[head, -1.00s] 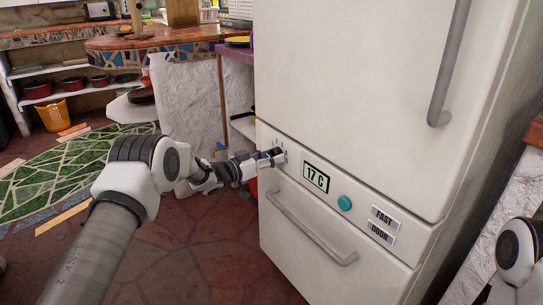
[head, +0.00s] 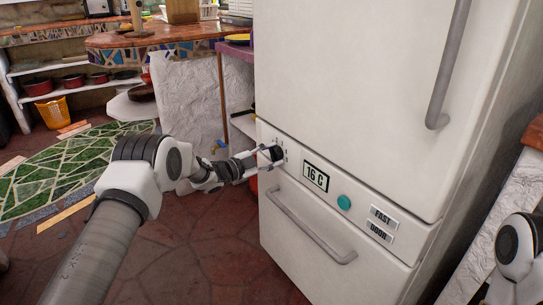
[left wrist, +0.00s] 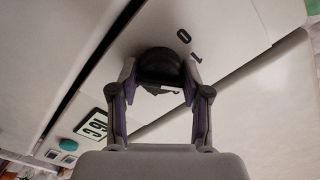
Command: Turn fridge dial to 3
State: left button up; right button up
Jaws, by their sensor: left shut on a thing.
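The fridge (head: 345,100) is tall and white, with a control strip across its front. The dark round dial (left wrist: 160,64) is at the left end of that strip, with marks "0" and "1" beside it in the left wrist view. My left gripper (head: 272,153) is shut on the dial; its fingers sit on either side of the knob in the left wrist view (left wrist: 160,85). The gripper hides much of the dial in the head view, and its pointer is unclear. The display (head: 316,177) reads 16 C. My right gripper is out of view.
A teal button (head: 344,202) and the FAST and DOOR labels (head: 381,223) lie right of the display. A drawer handle (head: 310,228) is below and a long door handle (head: 447,65) is above right. A mosaic counter (head: 165,42) stands behind left.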

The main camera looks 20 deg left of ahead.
pick_arm(q)
jog(key=m, duration=0.5)
jog(key=shift+m+b, duration=0.3)
jog(key=m, duration=0.4)
jog(key=shift+m+b, duration=0.4)
jog(key=o, duration=1.1)
jog(key=shift+o, duration=0.2)
jog(key=v, duration=1.1)
jog(key=shift+s+a, duration=0.25)
jog(key=shift+s, duration=0.1)
